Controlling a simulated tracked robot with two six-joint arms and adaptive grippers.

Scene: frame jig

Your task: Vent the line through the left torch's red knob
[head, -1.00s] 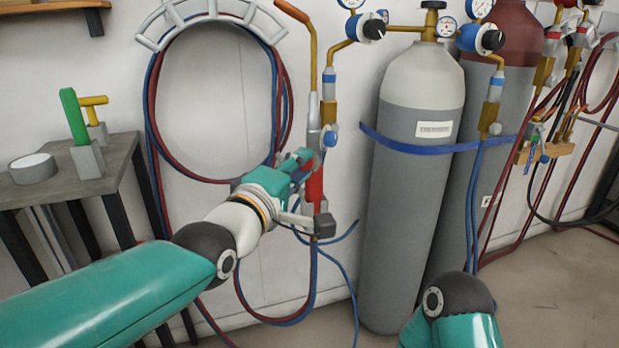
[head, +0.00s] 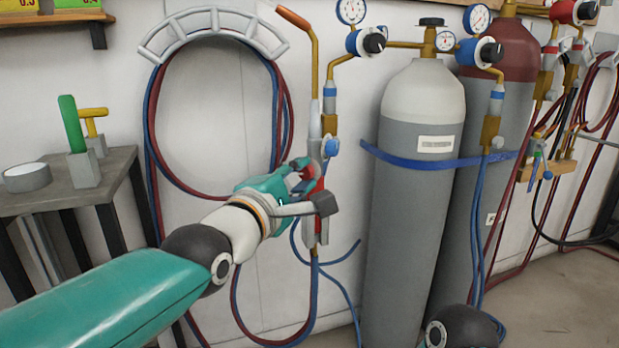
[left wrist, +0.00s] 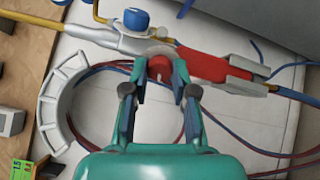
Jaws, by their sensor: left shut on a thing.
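The left torch (head: 315,118) hangs upright at the wall, with a brass neck and a red handle. In the left wrist view, its red handle (left wrist: 212,66) lies across the top right. Its red knob (left wrist: 159,67) sits between the fingertips of my left gripper (left wrist: 160,84), which is shut on it. In the head view, my left gripper (head: 308,178) reaches the torch from the left and hides most of the knob. A blue knob (head: 332,147) is on the torch's right side and shows in the left wrist view (left wrist: 136,18). My right gripper is out of view.
A grey cylinder (head: 415,220) stands right of the torch, held by a blue strap (head: 430,163). Red and blue hoses hang from a grey wall rack (head: 212,20) and loop below the torch. A side table (head: 30,203) at left carries a tape roll (head: 27,178).

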